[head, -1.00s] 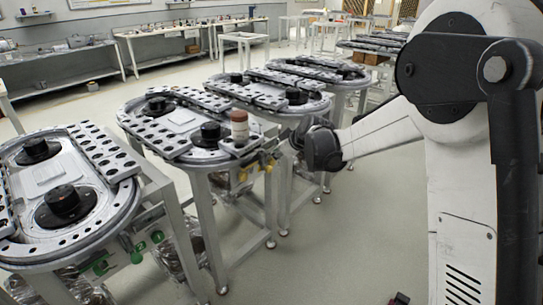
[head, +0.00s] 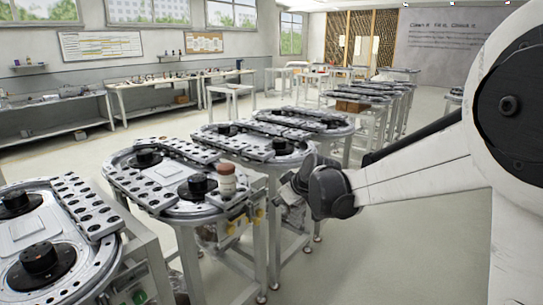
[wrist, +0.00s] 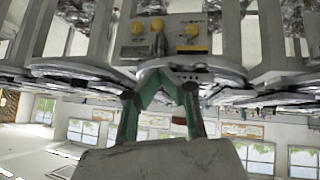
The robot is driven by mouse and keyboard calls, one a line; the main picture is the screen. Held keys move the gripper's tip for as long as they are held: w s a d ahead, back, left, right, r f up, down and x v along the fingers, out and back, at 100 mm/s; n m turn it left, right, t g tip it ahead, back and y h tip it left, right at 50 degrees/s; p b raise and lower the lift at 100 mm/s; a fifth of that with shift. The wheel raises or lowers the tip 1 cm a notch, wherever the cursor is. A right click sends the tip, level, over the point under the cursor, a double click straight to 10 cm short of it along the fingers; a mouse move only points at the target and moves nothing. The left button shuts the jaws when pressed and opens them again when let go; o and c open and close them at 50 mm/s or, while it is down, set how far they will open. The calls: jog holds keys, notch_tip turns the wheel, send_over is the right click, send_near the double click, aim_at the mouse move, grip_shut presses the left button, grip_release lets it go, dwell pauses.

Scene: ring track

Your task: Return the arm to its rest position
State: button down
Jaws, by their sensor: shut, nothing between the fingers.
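My arm reaches in from the right in the head view, with its white forearm (head: 415,178) and dark wrist pointing left. My gripper (head: 285,192) is at its end, small and partly hidden, beside the front end of a ring-track table (head: 200,213). In the wrist view my gripper (wrist: 160,78) shows two dark-green fingers that lean together, with nothing held between them. That view is upside down, with a table end and its yellow knobs (wrist: 157,25) in front of the fingers.
A brown and white cylinder (head: 227,181) stands on the end of the nearby table. More ring-track tables (head: 305,122) stand in a row behind, and another (head: 40,250) is at the left front. The floor (head: 400,260) below my forearm is clear.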

jog(key=s+d+r+m+h, duration=0.1)
jog(key=s+d+r+m, duration=0.1)
jog(key=s+d, duration=0.3)
jog(key=s+d+r+m+h, duration=0.1)
jog(key=s+d+r, duration=0.15)
jog(key=s, duration=0.55)
jog(key=s+d+r+m, duration=0.2)
jog(key=s+d+r, duration=0.1)
jog(key=s, duration=0.3)
jog(key=s+d+f+m+h, duration=0.1)
jog(key=s+d, duration=0.3)
jog(key=s, duration=0.5)
jog(key=s+d+f+m+h, duration=0.2)
jog(key=s+d+f+m, duration=0.1)
jog(key=s, duration=0.7)
jog(key=shift+d+f+m, duration=0.35)
jog(key=shift+m, duration=0.25)
